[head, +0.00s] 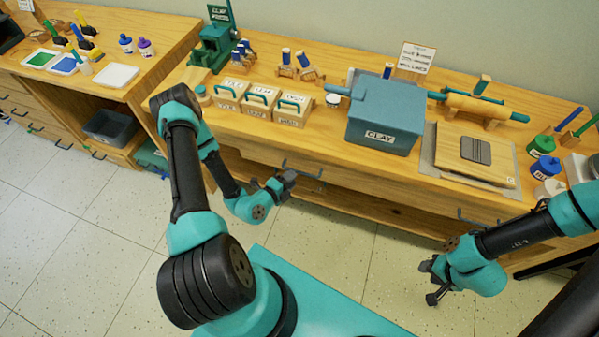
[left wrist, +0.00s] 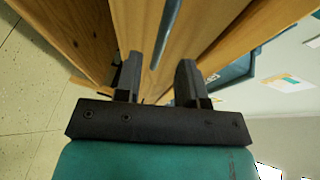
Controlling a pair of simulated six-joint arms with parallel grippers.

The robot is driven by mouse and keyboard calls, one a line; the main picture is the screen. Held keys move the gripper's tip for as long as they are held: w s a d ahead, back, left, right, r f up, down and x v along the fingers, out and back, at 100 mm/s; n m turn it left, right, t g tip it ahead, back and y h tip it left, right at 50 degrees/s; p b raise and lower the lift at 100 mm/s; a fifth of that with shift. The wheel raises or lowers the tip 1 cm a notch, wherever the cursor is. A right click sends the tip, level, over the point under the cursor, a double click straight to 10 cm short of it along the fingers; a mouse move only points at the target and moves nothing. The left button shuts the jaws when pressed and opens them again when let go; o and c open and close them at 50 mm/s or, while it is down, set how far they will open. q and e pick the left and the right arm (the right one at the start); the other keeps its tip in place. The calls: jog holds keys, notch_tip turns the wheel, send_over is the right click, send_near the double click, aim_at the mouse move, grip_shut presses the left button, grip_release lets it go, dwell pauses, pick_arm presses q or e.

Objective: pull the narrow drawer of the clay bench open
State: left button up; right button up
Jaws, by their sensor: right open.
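The clay bench (head: 260,128) is a wooden bench along the wall with drawer fronts below its top. One drawer front (head: 345,182) has a dark blue bar handle (head: 303,170); another handle (head: 478,218) sits further right. I cannot tell from their fronts which drawer is the narrow one. Both look closed. My left gripper (head: 284,183) is just in front of the left handle, fingers apart. In the left wrist view, the bar handle (left wrist: 164,35) appears between and ahead of the open fingers (left wrist: 158,75); contact is unclear. My right gripper (head: 431,282) is open and empty over the floor.
Another bench (head: 150,85) with a grey bin (head: 110,127) stands left. Tiled floor (head: 75,220) in front is clear.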

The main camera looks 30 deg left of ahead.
aim_at(299, 172)
pick_arm(q)
jog(key=shift+x, duration=2.65)
jog(key=shift+c, duration=0.4)
grip_shut()
